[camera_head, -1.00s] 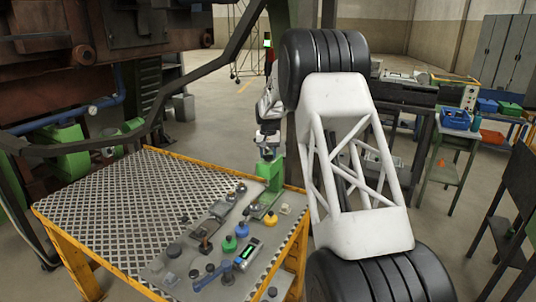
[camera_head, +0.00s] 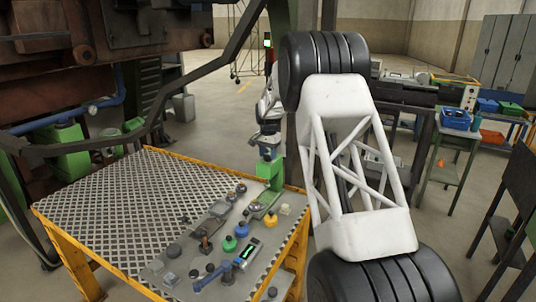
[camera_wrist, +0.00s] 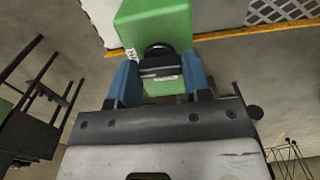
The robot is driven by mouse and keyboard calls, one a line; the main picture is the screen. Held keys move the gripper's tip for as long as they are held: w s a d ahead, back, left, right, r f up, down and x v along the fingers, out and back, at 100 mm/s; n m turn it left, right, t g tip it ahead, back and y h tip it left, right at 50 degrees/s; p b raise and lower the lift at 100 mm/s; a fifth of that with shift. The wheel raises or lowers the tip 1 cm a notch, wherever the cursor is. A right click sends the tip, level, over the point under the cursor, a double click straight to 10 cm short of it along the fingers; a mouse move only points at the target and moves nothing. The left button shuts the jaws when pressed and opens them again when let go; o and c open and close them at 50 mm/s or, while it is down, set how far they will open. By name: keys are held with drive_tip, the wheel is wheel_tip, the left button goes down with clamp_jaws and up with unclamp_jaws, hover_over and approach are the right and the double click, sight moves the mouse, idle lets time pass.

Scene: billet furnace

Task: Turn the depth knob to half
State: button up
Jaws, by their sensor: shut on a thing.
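A green box-shaped housing (camera_head: 269,172) stands at the right back of the control panel in the head view. In the wrist view the green housing (camera_wrist: 160,24) fills the top middle, with a dark round knob (camera_wrist: 158,51) on its face. A white label beside the knob is only partly readable. My gripper (camera_wrist: 160,76) has its blue fingers on either side of the knob and is shut on it. In the head view my gripper (camera_head: 267,154) is at the top of the housing. The knob is hidden there, and its setting cannot be read.
A perforated metal tabletop (camera_head: 130,203) spreads to the left. Dark furnace structure stands at the back left.

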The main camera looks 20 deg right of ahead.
drive_tip(key=o, duration=0.9)
drive_tip(key=shift+r, duration=0.15)
wheel_tip(320, 180, up, 7)
drive_tip(key=shift+f, duration=0.15)
drive_tip(key=shift+r, duration=0.4)
